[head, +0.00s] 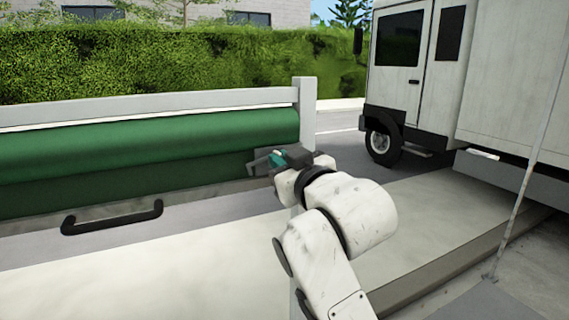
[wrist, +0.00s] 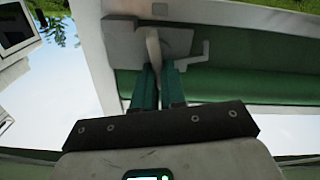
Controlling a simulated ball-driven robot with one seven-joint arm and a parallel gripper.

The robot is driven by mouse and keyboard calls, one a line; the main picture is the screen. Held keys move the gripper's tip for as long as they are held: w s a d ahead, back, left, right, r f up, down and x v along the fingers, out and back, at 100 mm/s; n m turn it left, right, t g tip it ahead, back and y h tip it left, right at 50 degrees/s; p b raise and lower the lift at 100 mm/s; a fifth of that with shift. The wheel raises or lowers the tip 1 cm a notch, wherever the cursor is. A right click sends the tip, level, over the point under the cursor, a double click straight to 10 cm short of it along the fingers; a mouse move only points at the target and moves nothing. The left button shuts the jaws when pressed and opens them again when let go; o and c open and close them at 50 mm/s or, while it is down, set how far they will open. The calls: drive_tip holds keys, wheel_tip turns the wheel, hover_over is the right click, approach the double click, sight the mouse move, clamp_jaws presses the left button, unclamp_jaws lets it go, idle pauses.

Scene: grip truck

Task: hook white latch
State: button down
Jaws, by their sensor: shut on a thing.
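The white latch (wrist: 153,46) shows in the wrist view as a narrow pale lever against a grey plate (wrist: 122,38). A grey angled catch piece (wrist: 196,53) sits just right of it. My gripper (wrist: 158,72) has its two teal fingers close together on either side of the lever's lower end, shut on it. In the head view my gripper (head: 272,160) is at the right end of the green roll, beside the white post. There the latch is too small and hidden by the gripper to make out.
A green roll (head: 150,145) lies under a white rail (head: 140,102) that ends at a white post (head: 305,110). A black handle (head: 112,217) is at lower left. A white truck (head: 410,70) stands at the right. A thin pole (head: 525,180) stands at the right.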

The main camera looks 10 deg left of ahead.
drive_tip(key=shift+s+a+f+n+b, duration=0.15)
drive_tip(key=shift+n+b, duration=0.35)
drive_tip(key=shift+n, duration=2.05)
drive_tip(key=shift+s+a+f+n+b, duration=0.15)
drive_tip(key=shift+n+b, duration=0.4)
drive_tip(key=shift+n, duration=1.95)
drive_tip(key=shift+a+f+n+b, duration=0.2)
drive_tip(key=shift+n+b, duration=0.3)
drive_tip(key=shift+n, duration=2.05)
drive_tip(key=c, duration=1.2)
unclamp_jaws()
drive_tip(key=shift+w+f, duration=0.1)
drive_tip(key=shift+f, duration=0.1)
drive_tip(key=b+v, duration=0.2)
drive_tip(key=v, duration=0.9)
